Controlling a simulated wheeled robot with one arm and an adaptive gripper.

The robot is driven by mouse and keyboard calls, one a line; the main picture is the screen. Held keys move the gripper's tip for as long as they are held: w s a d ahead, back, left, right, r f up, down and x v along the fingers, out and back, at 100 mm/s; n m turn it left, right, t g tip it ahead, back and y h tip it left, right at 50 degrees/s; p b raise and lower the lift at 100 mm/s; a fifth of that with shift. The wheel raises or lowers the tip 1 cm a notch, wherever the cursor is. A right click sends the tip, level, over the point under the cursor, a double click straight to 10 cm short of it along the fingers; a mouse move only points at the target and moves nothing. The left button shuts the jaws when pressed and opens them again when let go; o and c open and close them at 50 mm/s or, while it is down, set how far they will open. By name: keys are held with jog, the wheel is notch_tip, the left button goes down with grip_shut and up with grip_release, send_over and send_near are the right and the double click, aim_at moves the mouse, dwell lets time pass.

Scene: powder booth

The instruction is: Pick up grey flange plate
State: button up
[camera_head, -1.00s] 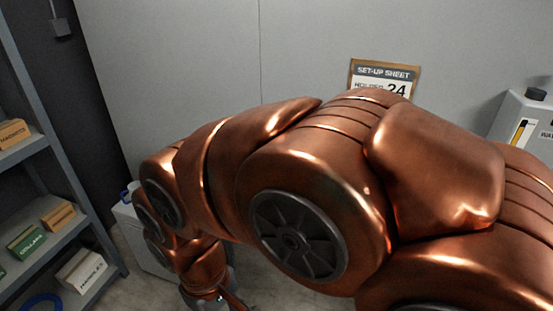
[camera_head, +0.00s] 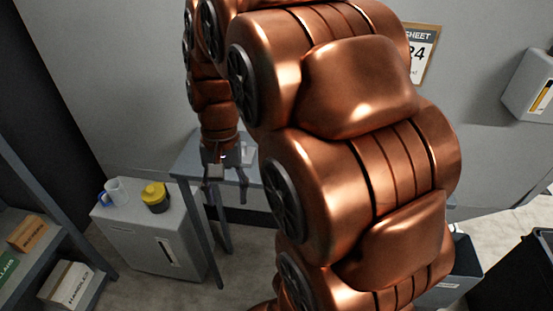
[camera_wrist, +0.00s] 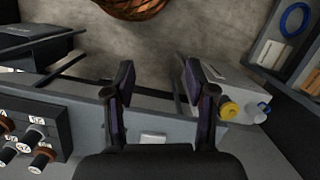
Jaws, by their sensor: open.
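My gripper (camera_head: 226,184) hangs pointing down over the grey table (camera_head: 186,168) in the head view. In the wrist view my gripper (camera_wrist: 159,82) shows two dark fingers spread wide apart, with nothing held between them. A small pale patch (camera_wrist: 153,138) lies on the grey surface low between the fingers. I cannot tell whether it is a label or part of a plate. I cannot make out the grey flange plate for sure in either view. My arm hides much of the table in the head view.
A grey cabinet (camera_head: 150,240) left of the table carries a white mug (camera_head: 117,190) and a yellow-topped pot (camera_head: 156,196). A shelf with boxes (camera_head: 68,283) stands at far left. In the wrist view, a dark rack of several capped cylinders (camera_wrist: 30,128) is at left.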

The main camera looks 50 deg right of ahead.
jog(key=w+d+f+m+t+y, duration=0.1)
jog(key=w+d+m, duration=0.25)
jog(key=d, duration=0.65)
jog(key=w+d+f+m+t+y+b, duration=0.1)
jog(key=w+d+m, duration=0.3)
jog(key=d, duration=0.5)
jog(key=w+d+f+m+t+y, duration=0.1)
jog(key=w+d+f+m, duration=0.3)
jog(key=d, duration=0.6)
jog(key=shift+m, duration=0.35)
jog(key=shift+s+a+f+p, duration=0.25)
jog(key=shift+a+f+p, duration=0.2)
jog(key=shift+f, duration=0.35)
jog(key=shift+s+a+f+p, duration=0.25)
jog(key=shift+a+f, duration=0.25)
jog(key=shift+f, duration=0.35)
jog(key=shift+s+a+f+p, duration=0.2)
jog(key=shift+a+f+p, duration=0.25)
jog(key=shift+f, duration=0.35)
jog(key=shift+h, duration=0.3)
jog(key=shift+c, duration=0.2)
grip_shut()
